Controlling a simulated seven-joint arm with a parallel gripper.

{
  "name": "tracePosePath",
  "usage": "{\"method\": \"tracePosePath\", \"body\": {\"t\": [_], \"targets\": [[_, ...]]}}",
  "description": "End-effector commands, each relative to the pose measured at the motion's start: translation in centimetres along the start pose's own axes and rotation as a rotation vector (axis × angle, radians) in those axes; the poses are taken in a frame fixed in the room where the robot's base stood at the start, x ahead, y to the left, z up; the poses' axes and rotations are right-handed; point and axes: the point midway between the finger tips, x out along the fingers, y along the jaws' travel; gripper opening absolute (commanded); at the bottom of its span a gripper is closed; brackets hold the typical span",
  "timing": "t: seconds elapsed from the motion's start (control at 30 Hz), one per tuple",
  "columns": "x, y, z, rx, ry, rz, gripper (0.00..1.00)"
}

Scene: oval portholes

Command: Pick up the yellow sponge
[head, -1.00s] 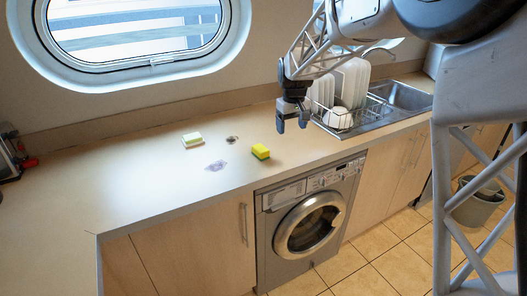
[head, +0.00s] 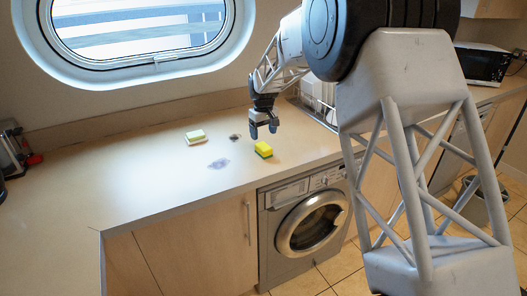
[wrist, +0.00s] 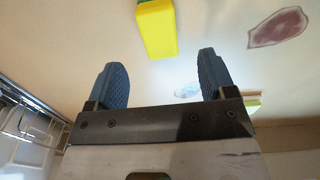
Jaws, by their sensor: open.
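The yellow sponge (head: 264,148) with a dark green side lies on the counter, above the washing machine, in the head view. In the wrist view the yellow sponge (wrist: 157,28) shows at the top, beyond the fingertips and between their lines. My gripper (head: 264,131) is above the counter, just above and behind the sponge in the head view. In the wrist view my gripper (wrist: 160,75) has its two dark fingers wide apart with nothing between them. The sponge is apart from the fingers.
A pale green and white sponge (head: 196,136) lies farther left on the counter (head: 120,185). A purple stain (head: 219,163) and a dark stain (head: 235,137) mark the surface nearby. A dish rack (wrist: 22,122) stands beside my gripper. The washing machine (head: 310,222) is below the counter edge.

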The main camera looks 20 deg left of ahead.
Motion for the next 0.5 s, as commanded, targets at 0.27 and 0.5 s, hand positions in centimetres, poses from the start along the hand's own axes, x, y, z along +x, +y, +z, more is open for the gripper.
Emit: {"method": "tracePosePath", "body": {"t": [0.27,0.5], "targets": [[1.5,0.0,0.0,0.000,-0.002,-0.001,0.77],[2.5,0.0,0.0,0.000,0.001,0.000,0.77]]}}
